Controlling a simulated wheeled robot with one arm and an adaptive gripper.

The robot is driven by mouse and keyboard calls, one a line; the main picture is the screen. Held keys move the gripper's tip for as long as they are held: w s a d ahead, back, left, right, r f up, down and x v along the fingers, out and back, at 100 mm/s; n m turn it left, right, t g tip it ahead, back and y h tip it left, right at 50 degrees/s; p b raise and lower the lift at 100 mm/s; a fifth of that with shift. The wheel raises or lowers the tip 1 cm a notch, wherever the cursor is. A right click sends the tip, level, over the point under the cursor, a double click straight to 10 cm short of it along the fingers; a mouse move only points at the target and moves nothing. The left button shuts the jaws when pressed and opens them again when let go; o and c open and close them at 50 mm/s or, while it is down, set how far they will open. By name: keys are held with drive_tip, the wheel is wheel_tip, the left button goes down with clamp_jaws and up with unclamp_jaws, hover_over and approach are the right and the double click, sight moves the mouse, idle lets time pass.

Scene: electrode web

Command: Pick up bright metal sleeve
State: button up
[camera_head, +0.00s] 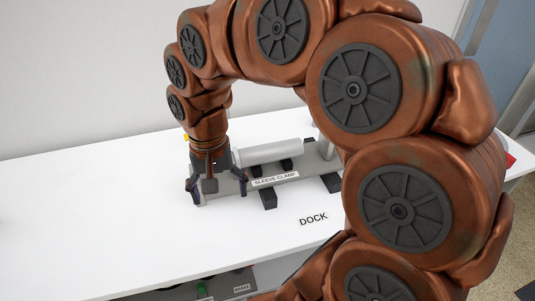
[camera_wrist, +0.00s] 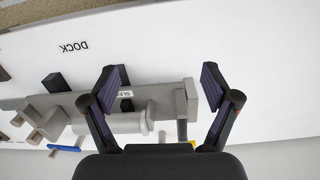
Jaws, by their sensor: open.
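A pale grey cylinder, which looks like the bright metal sleeve (camera_head: 270,152), lies horizontally along a grey fixture (camera_head: 312,166) labelled SLEEVE CLAMP on the white table. In the wrist view the cylinder (camera_wrist: 112,123) lies left of centre, partly hidden behind my left finger. My gripper (camera_head: 216,188) points down at the left end of the fixture, beside the cylinder's left end. Its fingers are spread in the wrist view (camera_wrist: 162,82), with part of the fixture and an upright grey block (camera_wrist: 187,100) showing between and behind them. I see nothing held between the fingers.
The word DOCK (camera_head: 313,219) is printed on the table before the fixture. Black blocks (camera_head: 268,198) jut from the fixture's front. A blue handle (camera_wrist: 65,149) shows in the wrist view. The table's left side is clear. My arm hides the fixture's right end in the head view.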

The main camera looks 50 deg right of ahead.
drive_tip(key=w+d+m, duration=0.4)
drive_tip(key=w+d, duration=0.2)
drive_tip(key=m+b, duration=0.1)
drive_tip(key=m, duration=1.2)
hover_over(281, 144)
drive_tip(key=a, duration=0.1)
wheel_tip(281, 144, down, 4)
drive_tip(key=shift+a+r+t, duration=0.1)
drive_tip(key=shift+a+t, duration=0.05)
drive_tip(key=shift+t, duration=0.25)
drive_tip(key=shift+s+d+f, duration=0.1)
drive_tip(key=shift+d+f, duration=0.1)
drive_tip(key=shift+d, duration=0.1)
drive_tip(key=shift+d+f, duration=0.1)
drive_tip(key=shift+f, duration=0.9)
drive_tip(key=shift+d+f+p, duration=0.1)
drive_tip(key=shift+f+p, duration=0.4)
drive_tip(key=shift+f, duration=0.1)
drive_tip(key=shift+d+f+p, duration=0.2)
drive_tip(key=shift+f+p, duration=0.5)
drive_tip(key=shift+f, duration=1.55)
